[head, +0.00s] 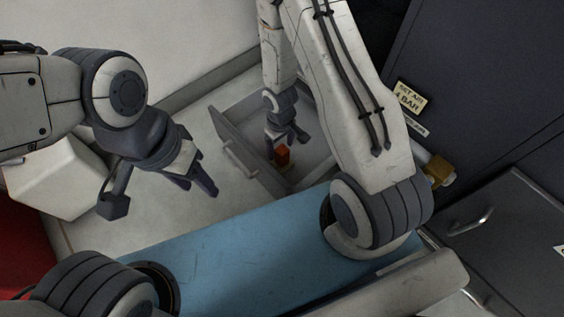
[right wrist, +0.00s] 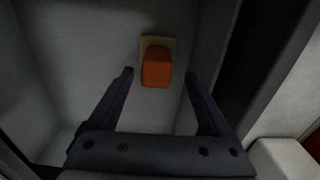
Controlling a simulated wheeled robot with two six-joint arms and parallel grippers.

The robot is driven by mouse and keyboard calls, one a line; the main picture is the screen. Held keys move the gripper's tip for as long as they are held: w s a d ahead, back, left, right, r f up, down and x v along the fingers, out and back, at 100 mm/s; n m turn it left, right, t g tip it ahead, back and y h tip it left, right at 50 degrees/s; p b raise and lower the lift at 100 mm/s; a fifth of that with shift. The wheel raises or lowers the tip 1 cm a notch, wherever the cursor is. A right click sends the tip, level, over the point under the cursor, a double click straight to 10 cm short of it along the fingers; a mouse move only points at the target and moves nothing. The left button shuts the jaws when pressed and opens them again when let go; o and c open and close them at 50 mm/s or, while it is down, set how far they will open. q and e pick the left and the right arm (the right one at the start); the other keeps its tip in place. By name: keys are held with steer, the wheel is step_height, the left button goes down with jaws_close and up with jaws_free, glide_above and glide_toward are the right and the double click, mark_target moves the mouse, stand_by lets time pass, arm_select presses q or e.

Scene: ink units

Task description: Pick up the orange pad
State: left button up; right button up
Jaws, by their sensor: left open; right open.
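The orange pad (head: 283,155) is a small block inside an open grey drawer. In the right wrist view the orange pad (right wrist: 156,68) stands on a pale yellowish base (right wrist: 158,42), ahead of and between the fingertips. My right gripper (head: 287,140) reaches down into the drawer right by the pad. In the right wrist view its two fingers (right wrist: 160,78) are apart, one on each side of the pad's near end, with gaps on both sides. My left gripper (head: 206,191) is open and empty, left of the drawer.
The open drawer (head: 234,150) has walls close around my right gripper. A dark cabinet (head: 470,80) with labels stands on the right, with a brass fitting (head: 439,170) near it. A white box (head: 60,182) is at the left.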

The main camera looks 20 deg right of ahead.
steer(key=shift+d+f+b, duration=0.15)
steer(key=shift+f+b, duration=1.1)
steer(key=shift+f, duration=0.1)
steer(key=shift+d+f+b, duration=0.1)
steer(key=shift+f+b, duration=1.15)
steer(key=shift+f, duration=0.1)
steer(key=shift+r, duration=0.1)
jaws_close()
steer(key=shift+r, duration=0.1)
step_height(320, 180, up, 10)
steer(key=p, duration=1)
